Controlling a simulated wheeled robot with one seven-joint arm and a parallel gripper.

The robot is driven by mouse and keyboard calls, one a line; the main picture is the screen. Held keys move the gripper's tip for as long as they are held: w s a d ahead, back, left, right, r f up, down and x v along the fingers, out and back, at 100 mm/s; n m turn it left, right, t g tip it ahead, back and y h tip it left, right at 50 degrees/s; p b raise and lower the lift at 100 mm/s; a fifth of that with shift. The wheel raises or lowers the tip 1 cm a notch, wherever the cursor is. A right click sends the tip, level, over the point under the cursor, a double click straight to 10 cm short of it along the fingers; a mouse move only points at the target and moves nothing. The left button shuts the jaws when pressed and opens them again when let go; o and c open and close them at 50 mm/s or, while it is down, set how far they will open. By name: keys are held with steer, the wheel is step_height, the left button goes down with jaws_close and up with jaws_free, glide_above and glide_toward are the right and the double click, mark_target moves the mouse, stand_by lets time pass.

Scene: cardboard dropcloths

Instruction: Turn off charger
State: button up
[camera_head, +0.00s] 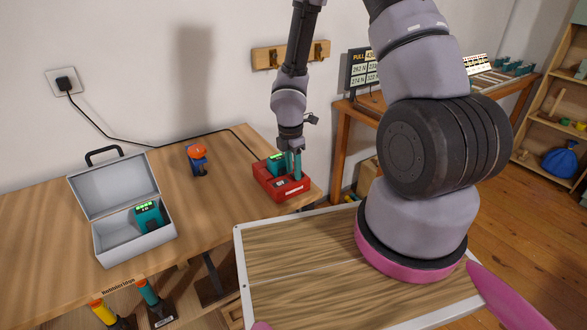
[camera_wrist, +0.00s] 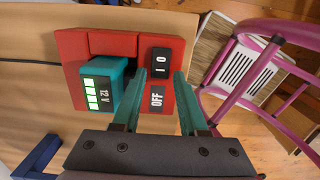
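The red charger (camera_head: 268,184) sits near the right end of the wooden workbench. It also shows in the wrist view (camera_wrist: 72,42), with a teal battery (camera_wrist: 112,68) in its bay and several lit green bars on the battery. My gripper (camera_head: 292,172) points down over the charger. In the wrist view my gripper (camera_wrist: 160,76) is open and empty, its teal fingers on either side of the switch area. Contact cannot be told.
An open grey case (camera_head: 134,240) holding another teal battery (camera_head: 148,214) stands at left. A blue and orange tool (camera_head: 197,158) stands behind. A black cable (camera_head: 150,145) runs from the wall outlet (camera_head: 63,82) towards the charger.

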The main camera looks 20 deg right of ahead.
steer(key=shift+r, duration=0.15)
step_height(320, 180, up, 10)
steer(key=shift+a+r, duration=0.25)
steer(key=shift+a, duration=0.05)
steer(key=shift+s, duration=0.1)
step_height(320, 180, up, 10)
steer(key=m+t+h, duration=0.1)
steer(key=m, duration=0.5)
glide_above(292, 176)
steer(key=d, duration=0.4)
steer(key=s+d+r+m+t, duration=0.2)
steer(key=s+d+r+m, duration=0.15)
steer(key=r+m, duration=0.45)
steer(key=s+a+r+m+t+y, duration=0.1)
steer(key=s+r+m+t+y, duration=0.2)
steer(key=s+r+m, duration=0.8)
step_height(292, 176, up, 4)
steer(key=shift+a+m+t+y, duration=0.2)
steer(key=shift+m+t+y, duration=0.2)
steer(key=shift+t, duration=0.1)
